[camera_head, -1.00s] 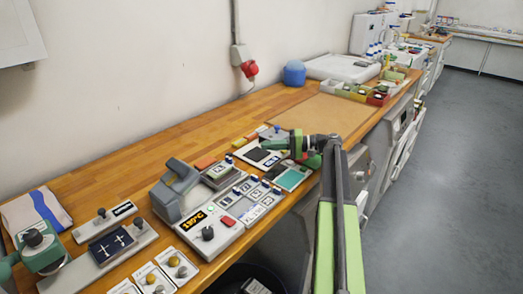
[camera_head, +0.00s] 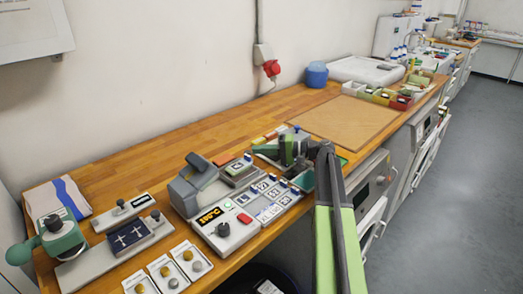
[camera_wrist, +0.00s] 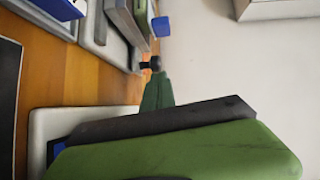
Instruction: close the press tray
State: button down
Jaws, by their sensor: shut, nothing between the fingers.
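The heat press (camera_head: 208,196) stands on the bench left of the middle, with a raised grey handle and a lit orange temperature display. A dark grey plate on a light base, apparently the press tray (camera_head: 238,171), sits at its right back side. How far it is out is not clear. My gripper (camera_head: 260,149) is shut and empty, just beyond and right of that plate, pointing left. I cannot tell whether it touches anything. In the wrist view my green finger fills the lower part, and grey slabs (camera_wrist: 124,22) with a blue block (camera_wrist: 161,27) show beyond.
Labelled square tiles (camera_head: 268,190) lie in front of my gripper. A brown board (camera_head: 345,122) lies to the right, with coloured bins (camera_head: 378,95) behind. A green clamp device (camera_head: 58,236) and knobbed plates (camera_head: 128,237) stand at the left. Bare wood is free along the wall.

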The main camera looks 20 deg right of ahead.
jog(key=a, duration=0.1)
jog(key=s+a, duration=0.1)
jog(key=a, duration=0.2)
jog(key=shift+s+a, duration=0.1)
jog(key=shift+s, duration=0.3)
